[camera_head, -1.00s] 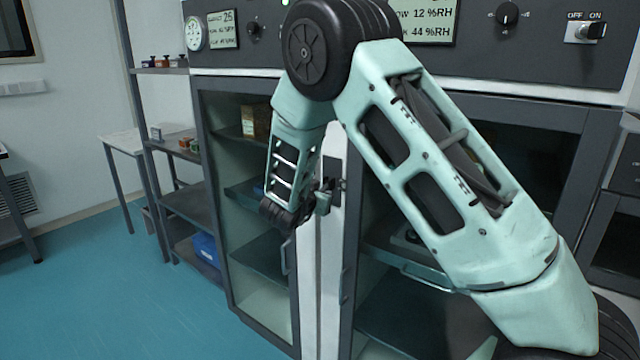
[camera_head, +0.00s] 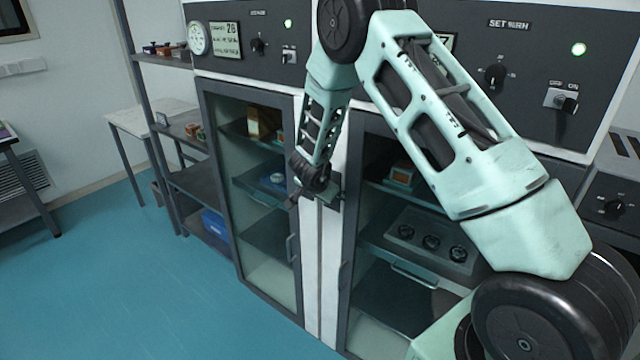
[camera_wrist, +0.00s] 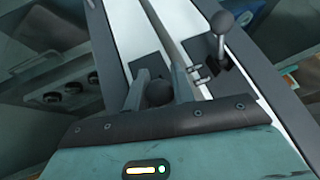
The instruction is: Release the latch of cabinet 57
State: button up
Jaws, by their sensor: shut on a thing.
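Two glass-door cabinets stand side by side, a left one (camera_head: 268,240) and a right one (camera_head: 352,260), with a white strip between them. No number 57 is readable on either. My gripper (camera_wrist: 160,86) is at this strip, at latch height; it also shows in the head view (camera_head: 324,190). In the wrist view its fingers are closed on a dark ball knob (camera_wrist: 158,94) on the side of the cabinet with the knobbed unit, the right one. A second latch lever with a ball end (camera_wrist: 222,24) stands free on the other strip. Both doors look closed.
A dark control panel (camera_head: 270,70) with dials and switches runs above the doors. A knobbed unit (camera_head: 430,238) sits inside the right cabinet. A shelf rack (camera_head: 190,185) stands left of the cabinets. The blue floor (camera_head: 120,290) at front left is clear.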

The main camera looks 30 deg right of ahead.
jog(key=shift+r+y+p, duration=0.2)
jog(key=shift+y+p, duration=0.2)
jog(key=shift+p, duration=0.5)
jog(key=o, duration=1)
jog(key=shift+d, duration=0.1)
jog(key=v, duration=0.5)
jog(key=p+v, duration=0.1)
jog(key=v, duration=0.5)
jog(key=p+v, duration=0.1)
jog(key=v, duration=0.5)
jog(key=shift+w+r, duration=0.2)
jog(key=shift+r, duration=0.15)
